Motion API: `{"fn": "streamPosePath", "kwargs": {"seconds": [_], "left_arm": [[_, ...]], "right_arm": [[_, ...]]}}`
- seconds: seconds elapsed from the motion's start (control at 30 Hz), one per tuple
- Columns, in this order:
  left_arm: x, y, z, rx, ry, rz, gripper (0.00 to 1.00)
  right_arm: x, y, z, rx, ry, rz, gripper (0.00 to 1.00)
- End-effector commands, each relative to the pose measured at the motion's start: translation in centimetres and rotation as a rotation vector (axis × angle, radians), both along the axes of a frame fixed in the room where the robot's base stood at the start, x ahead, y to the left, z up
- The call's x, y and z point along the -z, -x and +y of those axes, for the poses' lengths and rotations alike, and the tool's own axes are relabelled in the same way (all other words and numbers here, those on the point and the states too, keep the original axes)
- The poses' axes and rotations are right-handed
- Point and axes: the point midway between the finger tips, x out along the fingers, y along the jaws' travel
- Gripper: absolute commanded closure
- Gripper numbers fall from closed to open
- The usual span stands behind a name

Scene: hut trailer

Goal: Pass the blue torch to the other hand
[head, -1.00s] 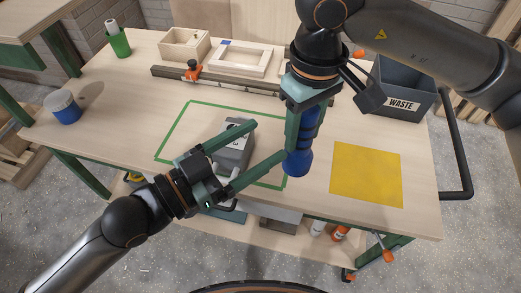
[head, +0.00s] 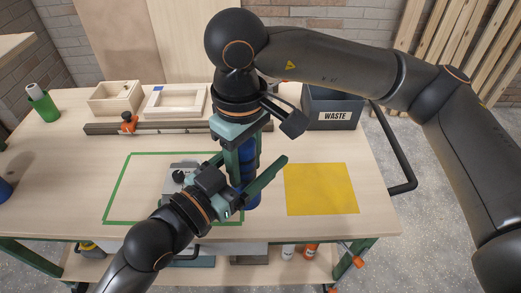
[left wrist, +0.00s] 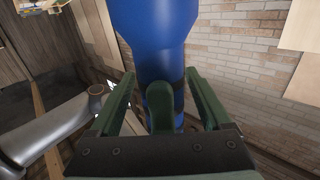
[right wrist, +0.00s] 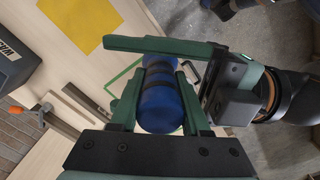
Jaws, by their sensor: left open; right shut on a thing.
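The blue torch (head: 251,192) hangs upright over the right part of the green outline (head: 112,190) on the bench, wide end down. My right gripper (head: 243,165) comes from above and is shut on its handle. The torch also shows between the right fingers in the right wrist view (right wrist: 162,104). My left gripper (head: 252,167) is open, with its fingers reaching to either side of the torch. In the left wrist view the torch (left wrist: 155,35) lies between the left fingertips (left wrist: 160,75), with a right finger in front. I cannot tell whether the left fingers touch it.
A grey object (head: 178,180) sits inside the outline behind my left wrist. A yellow mat (head: 320,188) lies to the right. A waste bin (head: 333,112), a wooden box (head: 115,98), a wooden frame (head: 180,103) and a green cup (head: 42,103) stand towards the back.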

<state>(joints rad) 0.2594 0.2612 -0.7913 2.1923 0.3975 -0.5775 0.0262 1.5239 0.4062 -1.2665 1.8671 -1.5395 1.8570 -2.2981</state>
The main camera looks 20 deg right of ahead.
Motion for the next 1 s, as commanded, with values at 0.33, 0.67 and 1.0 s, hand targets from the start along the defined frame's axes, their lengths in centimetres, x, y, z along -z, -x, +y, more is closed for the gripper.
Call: {"fn": "streamPosePath", "kwargs": {"seconds": [0.33, 0.67, 1.0], "left_arm": [[0.0, -0.48, -0.81, 0.001, -0.001, 0.0, 0.18], [0.0, -0.48, -0.76, 0.0, 0.0, 0.0, 0.46], [-0.02, -0.37, -0.83, 0.003, 0.001, 0.001, 0.85]], "right_arm": [[-0.04, 0.0, 0.01, 0.0, -0.001, -0.001, 1.0], [-0.04, 0.0, 0.01, 0.0, -0.001, -0.001, 1.0], [-0.05, -0.08, 0.03, 0.001, -0.002, -0.002, 1.0]]}}
